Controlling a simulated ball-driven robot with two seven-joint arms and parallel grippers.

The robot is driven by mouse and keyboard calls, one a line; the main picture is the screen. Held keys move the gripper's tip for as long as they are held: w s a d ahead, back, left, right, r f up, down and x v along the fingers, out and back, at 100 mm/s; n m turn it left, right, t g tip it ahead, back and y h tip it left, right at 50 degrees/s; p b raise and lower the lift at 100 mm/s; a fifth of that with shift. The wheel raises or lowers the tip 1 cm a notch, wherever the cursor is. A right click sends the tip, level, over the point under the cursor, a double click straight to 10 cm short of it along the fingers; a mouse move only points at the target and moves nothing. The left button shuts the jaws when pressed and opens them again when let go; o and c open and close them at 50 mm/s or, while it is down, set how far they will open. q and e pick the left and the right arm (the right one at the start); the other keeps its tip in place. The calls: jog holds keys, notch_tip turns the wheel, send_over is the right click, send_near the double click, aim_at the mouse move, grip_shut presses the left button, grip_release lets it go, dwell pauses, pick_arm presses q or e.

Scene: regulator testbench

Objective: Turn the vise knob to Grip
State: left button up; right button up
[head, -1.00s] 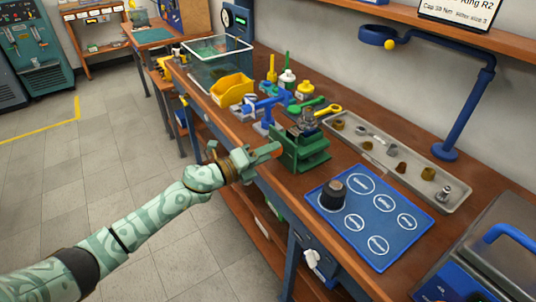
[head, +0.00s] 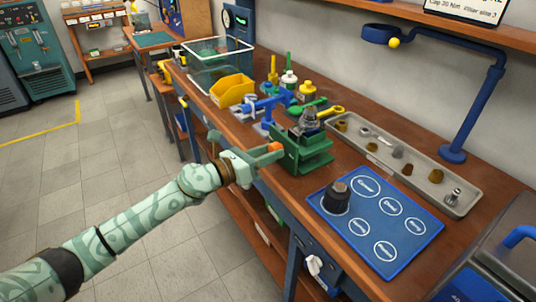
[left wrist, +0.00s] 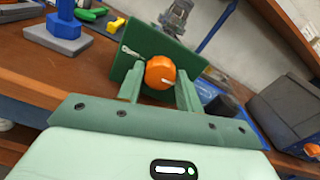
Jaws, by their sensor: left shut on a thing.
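The green vise (head: 303,152) stands at the bench's front edge with a grey metal part (head: 309,121) in its top. Its orange knob (head: 275,147) faces my left gripper (head: 270,153). In the left wrist view the round knob (left wrist: 160,72) sits between the two green fingers (left wrist: 160,84), which are shut on it from both sides. A short white mark shows on the knob's face, low and right of its middle. My right gripper is not in view.
A blue mat (head: 385,240) with labelled circles and a black knob-like part (head: 336,197) lies right of the vise. A grey tray (head: 395,165) of small parts lies behind. A yellow bin (head: 232,91), bottles and tools stand left of the vise.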

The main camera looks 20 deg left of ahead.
pick_arm(q)
jog(key=shift+f+m, duration=0.2)
jog(key=shift+m, duration=0.4)
jog(key=o, duration=1)
jog(key=shift+r, duration=0.1)
jog(key=b+v, duration=0.1)
jog(key=v, duration=1.5)
jog(key=shift+s+a, duration=0.15)
